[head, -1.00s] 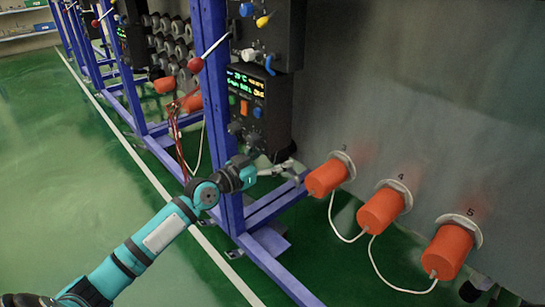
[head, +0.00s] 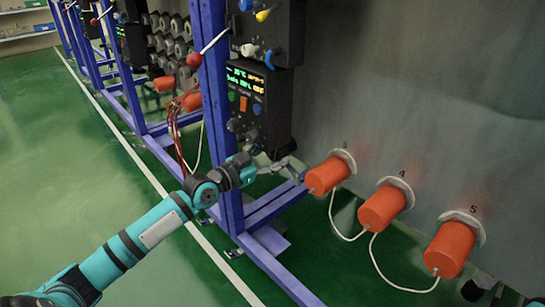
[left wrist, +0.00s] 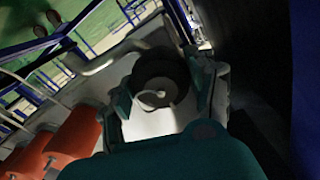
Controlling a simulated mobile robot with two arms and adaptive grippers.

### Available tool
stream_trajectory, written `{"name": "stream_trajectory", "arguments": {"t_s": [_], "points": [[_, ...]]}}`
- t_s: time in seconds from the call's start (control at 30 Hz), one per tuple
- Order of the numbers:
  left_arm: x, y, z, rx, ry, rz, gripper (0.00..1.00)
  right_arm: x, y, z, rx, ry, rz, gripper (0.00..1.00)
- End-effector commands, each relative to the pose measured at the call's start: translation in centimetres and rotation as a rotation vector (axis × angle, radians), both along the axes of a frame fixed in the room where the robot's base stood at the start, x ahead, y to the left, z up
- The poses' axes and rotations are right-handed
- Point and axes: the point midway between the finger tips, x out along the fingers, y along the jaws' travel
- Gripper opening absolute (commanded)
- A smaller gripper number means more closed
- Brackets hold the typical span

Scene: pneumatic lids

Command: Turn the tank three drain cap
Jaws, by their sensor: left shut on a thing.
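My left gripper (head: 285,167) reaches in from the left, close to the left side of the orange cylinder under the number 3 (head: 329,175). In the left wrist view, the fingers of my left gripper (left wrist: 163,92) stand on both sides of a dark round cap (left wrist: 160,72) with a paler centre and are shut on it. In the head view I cannot make out this cap; the gripper and its surroundings hide it. Whether it is the tank three drain cap cannot be read from any label.
Orange cylinders 4 (head: 384,207) and 5 (head: 449,249) stick out of the grey tank wall (head: 420,90), joined by white hoses. A blue post (head: 212,100) carries a black control box (head: 250,105) above my gripper. The green floor (head: 70,170) at left is clear.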

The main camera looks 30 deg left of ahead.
Motion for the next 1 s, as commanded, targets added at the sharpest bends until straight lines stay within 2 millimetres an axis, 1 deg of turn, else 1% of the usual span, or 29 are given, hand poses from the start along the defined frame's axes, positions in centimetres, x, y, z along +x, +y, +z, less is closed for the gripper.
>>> {"name": "stream_trajectory", "arguments": {"t_s": [0.07,0.3,0.33,0.5,0.83,0.93,1.0], "points": [[0.0,0.0,-0.1,0.03,-0.009,-0.001,0.25,0.0,0.0,0.0,-0.001,-0.001,0.0,0.4],[0.0,0.0,0.0,0.032,-0.01,-0.001,0.25,-0.1,0.1,0.0,-0.002,-0.003,0.0,0.4],[0.0,0.0,0.0,0.032,-0.01,-0.001,0.6,-0.1,0.1,0.0,-0.002,-0.003,0.0,0.4],[0.0,0.0,0.0,0.03,-0.009,-0.001,0.82,-0.1,0.0,0.0,-0.002,-0.004,0.0,0.4],[-0.3,0.1,-0.1,0.028,-0.009,0.0,0.82,0.0,0.1,0.0,-0.003,0.002,0.0,0.4],[-1.1,0.4,-0.2,0.03,-0.006,0.001,0.82,0.0,0.1,0.0,-0.003,0.001,0.0,0.4],[-2.0,0.7,-0.2,0.031,-0.006,0.0,0.82,0.0,0.1,0.0,-0.004,0.001,0.0,0.4]]}}
